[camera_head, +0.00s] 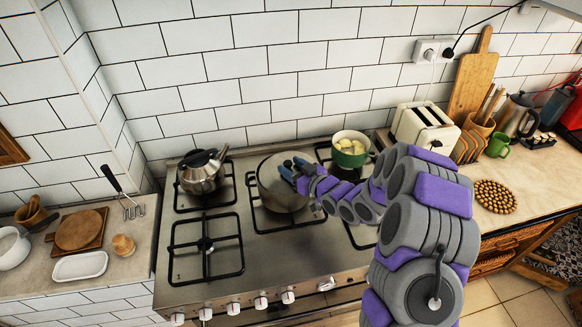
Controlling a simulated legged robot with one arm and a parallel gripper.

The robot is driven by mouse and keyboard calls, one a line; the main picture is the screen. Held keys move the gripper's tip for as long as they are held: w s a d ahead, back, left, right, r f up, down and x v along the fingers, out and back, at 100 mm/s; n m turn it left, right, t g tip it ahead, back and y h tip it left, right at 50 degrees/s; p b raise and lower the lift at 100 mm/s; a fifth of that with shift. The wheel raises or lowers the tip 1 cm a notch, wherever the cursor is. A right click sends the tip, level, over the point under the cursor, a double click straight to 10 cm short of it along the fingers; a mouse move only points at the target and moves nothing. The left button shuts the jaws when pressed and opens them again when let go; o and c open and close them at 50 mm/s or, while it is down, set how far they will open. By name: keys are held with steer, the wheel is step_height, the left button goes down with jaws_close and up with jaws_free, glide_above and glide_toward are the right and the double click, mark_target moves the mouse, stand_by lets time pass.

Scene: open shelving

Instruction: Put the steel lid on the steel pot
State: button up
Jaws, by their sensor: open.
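The steel pot (278,201) stands on a middle burner of the stove. My gripper (291,168) is over the right part of the pot's top, reaching in from the right. Its blue-grey fingertips are apart, and I see nothing held between them. A smooth grey round surface shows at the pot's top; I cannot tell whether it is the steel lid or the pot's inside. No separate steel lid can be made out elsewhere. Whether the fingers touch the pot is not clear. My gripper and arm hide the pot's right side.
A steel kettle (201,176) stands left of the pot. A green pot (350,151) with yellow food stands behind my arm. The front left burner (205,246) is empty. A toaster (425,128) is on the right counter; a white tray (80,266) is on the left one.

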steer(key=shift+s+d, duration=0.1)
steer(key=shift+d, duration=0.15)
steer(key=shift+s+r, duration=0.1)
steer(key=shift+s, duration=0.55)
steer(key=s+d+r+m+g+h+p, duration=0.15)
steer(key=s+d+h, duration=0.25)
steer(key=d, duration=0.4)
steer(key=s+d+r+h, duration=0.2)
steer(key=s+d+h, duration=0.1)
steer(key=d, duration=0.5)
steer(key=s+d+r+m+g+h, duration=0.35)
steer(key=s+d+h, duration=0.2)
steer(key=s, duration=0.45)
steer(key=s+a+r+m+g, duration=0.1)
steer(key=s+r+g, duration=0.1)
steer(key=s, duration=0.8)
steer(key=s+a+r+m+g+y, duration=0.1)
steer(key=s+a+r+g, duration=0.1)
steer(key=s, duration=0.8)
steer(key=s+a+r+m+g, duration=0.1)
steer(key=s+r+g, duration=0.3)
steer(key=s, duration=0.6)
steer(key=shift+s+a+m, duration=0.35)
steer(key=shift+m, duration=0.05)
